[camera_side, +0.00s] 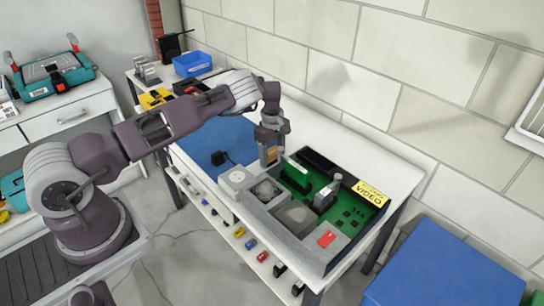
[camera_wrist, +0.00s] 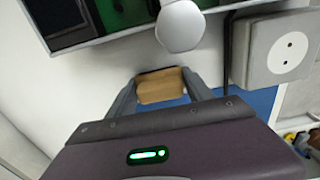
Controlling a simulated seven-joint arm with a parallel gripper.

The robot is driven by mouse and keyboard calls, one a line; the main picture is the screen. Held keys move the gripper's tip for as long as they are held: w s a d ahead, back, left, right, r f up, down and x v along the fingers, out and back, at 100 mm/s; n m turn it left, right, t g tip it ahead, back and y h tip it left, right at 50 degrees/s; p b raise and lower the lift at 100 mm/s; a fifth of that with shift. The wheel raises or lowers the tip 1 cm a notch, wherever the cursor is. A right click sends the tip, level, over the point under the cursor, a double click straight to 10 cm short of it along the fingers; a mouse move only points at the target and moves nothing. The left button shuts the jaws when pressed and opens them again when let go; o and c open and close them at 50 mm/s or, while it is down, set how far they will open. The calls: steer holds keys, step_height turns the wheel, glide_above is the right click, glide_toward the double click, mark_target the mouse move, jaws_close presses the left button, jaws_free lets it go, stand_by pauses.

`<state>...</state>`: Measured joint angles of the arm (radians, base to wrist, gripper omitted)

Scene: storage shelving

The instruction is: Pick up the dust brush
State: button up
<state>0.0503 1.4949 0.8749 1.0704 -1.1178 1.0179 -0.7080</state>
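The dust brush shows as a tan, wood-coloured block (camera_wrist: 162,86) between the two fingers in the wrist view. In the side view it is a small tan piece (camera_side: 271,156) below the wrist. My gripper (camera_side: 269,146) points down, with a finger against each side of the block; the fingers also show in the wrist view (camera_wrist: 160,80). The bristles are hidden or too small to make out. I cannot tell whether the brush touches the surface below it.
A grey-framed case with a green circuit board (camera_side: 335,200) lies right of the gripper, with an upright grey cylinder (camera_side: 328,193) on it. A pale socket box (camera_side: 238,178) stands at the case's left end.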

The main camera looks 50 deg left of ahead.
mark_target(272, 149)
steer(key=shift+r, duration=0.1)
steer(key=shift+c, duration=0.5)
step_height(272, 149, up, 10)
steer(key=shift+f, duration=0.1)
